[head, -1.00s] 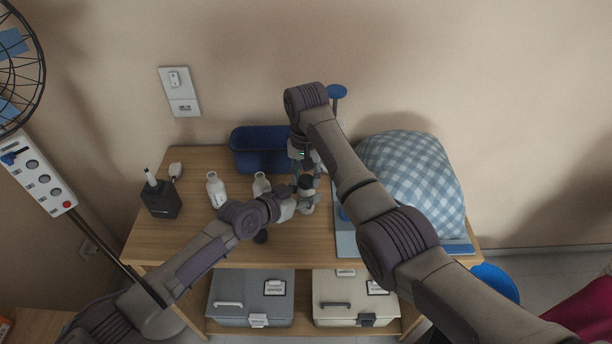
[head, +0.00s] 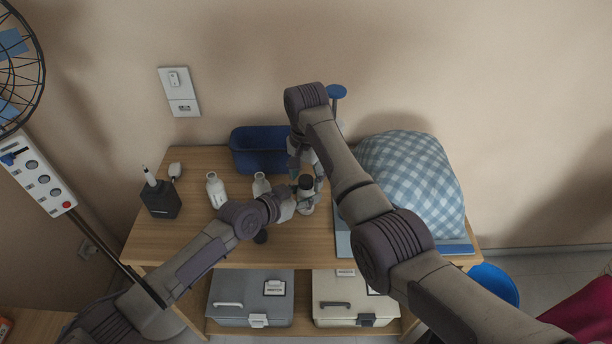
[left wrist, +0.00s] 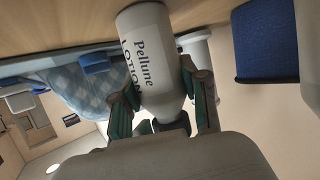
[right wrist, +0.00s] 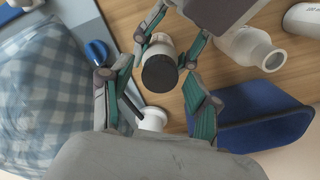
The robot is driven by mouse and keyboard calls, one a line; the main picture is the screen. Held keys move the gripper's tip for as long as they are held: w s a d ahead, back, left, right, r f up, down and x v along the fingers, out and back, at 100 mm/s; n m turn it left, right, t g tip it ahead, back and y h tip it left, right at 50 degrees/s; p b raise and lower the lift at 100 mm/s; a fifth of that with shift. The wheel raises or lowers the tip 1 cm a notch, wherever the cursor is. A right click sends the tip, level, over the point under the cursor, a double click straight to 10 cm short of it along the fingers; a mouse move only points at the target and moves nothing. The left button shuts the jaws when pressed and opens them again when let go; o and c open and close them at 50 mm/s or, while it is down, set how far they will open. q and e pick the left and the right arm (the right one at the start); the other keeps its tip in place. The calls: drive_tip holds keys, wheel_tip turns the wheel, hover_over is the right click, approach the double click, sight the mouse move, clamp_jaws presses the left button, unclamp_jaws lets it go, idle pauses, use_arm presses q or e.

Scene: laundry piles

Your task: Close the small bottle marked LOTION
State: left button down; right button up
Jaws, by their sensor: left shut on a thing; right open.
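The small white LOTION bottle (left wrist: 150,55) stands in my left gripper (left wrist: 165,100), whose fingers are shut on its body. Its label reads "Pellune LOTION" in the left wrist view, which shows it upside down. A dark round cap (right wrist: 159,73) sits at its top. It also shows in the head view (head: 305,182). I cannot tell how tightly the cap is seated. My right gripper (right wrist: 165,85) is open over the bottle from behind, its fingers apart on either side of the cap. In the head view the right arm partly hides these fingers.
Two open white bottles (head: 215,190) (head: 260,185) stand left of the held bottle. A blue bin (head: 258,150) is behind them. A black holder (head: 160,198) stands at the left.

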drive_tip(key=shift+r, duration=2.25)
drive_tip(key=shift+c, duration=0.4)
